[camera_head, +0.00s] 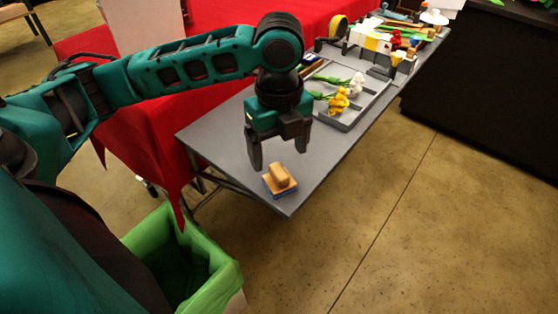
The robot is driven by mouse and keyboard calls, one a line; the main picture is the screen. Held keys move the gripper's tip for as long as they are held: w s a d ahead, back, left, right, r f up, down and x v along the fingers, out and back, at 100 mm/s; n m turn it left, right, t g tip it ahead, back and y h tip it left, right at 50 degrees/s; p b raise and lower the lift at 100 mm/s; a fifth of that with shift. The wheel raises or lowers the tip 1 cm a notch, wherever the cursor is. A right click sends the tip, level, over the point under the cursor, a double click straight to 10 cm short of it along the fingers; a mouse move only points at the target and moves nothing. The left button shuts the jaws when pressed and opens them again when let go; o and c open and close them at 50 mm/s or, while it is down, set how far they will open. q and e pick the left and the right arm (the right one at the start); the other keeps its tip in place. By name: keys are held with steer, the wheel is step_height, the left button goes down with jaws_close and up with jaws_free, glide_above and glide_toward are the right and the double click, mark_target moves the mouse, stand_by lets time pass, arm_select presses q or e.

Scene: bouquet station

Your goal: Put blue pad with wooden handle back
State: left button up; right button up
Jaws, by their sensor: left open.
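The blue pad with a wooden handle (279,180) sits on the near end of the grey table (216,136), close to its front corner. Its wooden handle faces up and the blue part is underneath. My left gripper (278,160) points down just above and behind the pad. Its dark fingers are apart, with nothing seen between them. I cannot tell whether a finger touches the pad. My right gripper is not in view.
A grey tray (345,125) with white and yellow flowers (338,101) lies farther along the table. More items crowd the far end. A bin with a green liner (215,262) stands below the near edge. A red cloth (135,130) hangs behind.

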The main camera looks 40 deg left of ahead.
mark_target(279, 170)
arm_select(q)
step_height(279, 170, up, 5)
steer(key=shift+r+p, duration=0.1)
steer(key=shift+p, duration=0.3)
stand_by(0.4)
